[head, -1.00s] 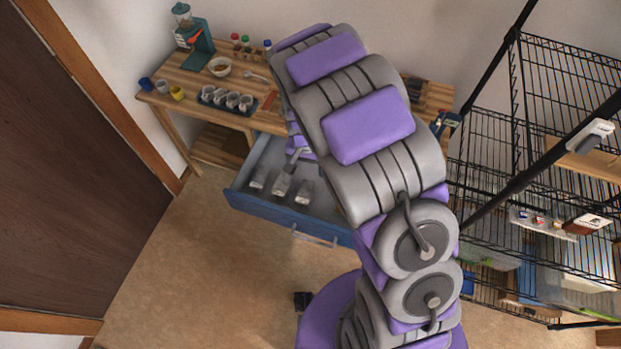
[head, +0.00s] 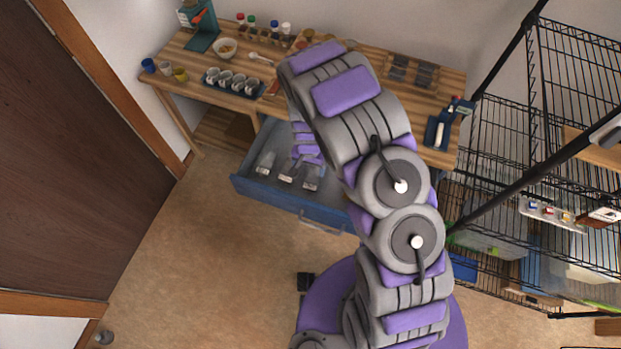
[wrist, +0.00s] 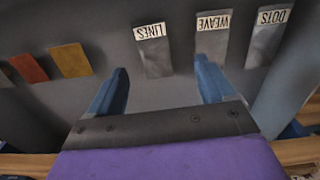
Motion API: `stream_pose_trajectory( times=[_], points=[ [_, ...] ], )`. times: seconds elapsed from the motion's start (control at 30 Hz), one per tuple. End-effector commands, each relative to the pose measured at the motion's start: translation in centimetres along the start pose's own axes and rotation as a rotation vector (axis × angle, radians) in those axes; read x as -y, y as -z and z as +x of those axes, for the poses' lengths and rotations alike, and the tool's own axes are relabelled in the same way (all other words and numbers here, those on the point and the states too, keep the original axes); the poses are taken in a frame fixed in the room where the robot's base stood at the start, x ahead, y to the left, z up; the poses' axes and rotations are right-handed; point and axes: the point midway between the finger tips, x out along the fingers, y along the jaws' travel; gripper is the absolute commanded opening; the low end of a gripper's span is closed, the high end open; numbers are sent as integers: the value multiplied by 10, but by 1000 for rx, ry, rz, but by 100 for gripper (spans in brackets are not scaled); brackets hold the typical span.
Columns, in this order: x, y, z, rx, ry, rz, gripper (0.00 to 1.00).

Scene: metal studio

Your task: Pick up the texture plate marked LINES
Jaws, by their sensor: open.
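In the wrist view the LINES plate (wrist: 153,54), a grey strip with a white label, lies on the grey drawer floor. Its label reads upside down. My gripper (wrist: 162,80) is open and empty, its two blue fingers apart. The LINES plate lies ahead of the gap between the fingers. The grey WEAVE plate (wrist: 212,42) lies right of it, beyond the right fingertip, and the DOTS plate (wrist: 267,42) is farther right. In the head view several grey plates show in the open blue drawer (head: 300,204); their labels are too small to read.
An orange plate (wrist: 70,60) and a red-brown plate (wrist: 28,69) lie left in the wrist view. The drawer wall (wrist: 283,75) rises near the DOTS plate. The wooden workbench (head: 190,68) holds cups and bottles. A black wire rack (head: 540,140) stands at right.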

Motion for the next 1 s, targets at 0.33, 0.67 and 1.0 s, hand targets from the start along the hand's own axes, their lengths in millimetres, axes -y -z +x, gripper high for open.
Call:
stream_pose_trajectory(
  times=[0.33, 0.67, 1.0],
  points=[
    [-3, 3, 28, 1, 3, 2, 83],
    [-2, 5, 68, 0, 0, 1, 83],
    [-4, 7, 67, 0, 4, 1, 72]
  ],
)
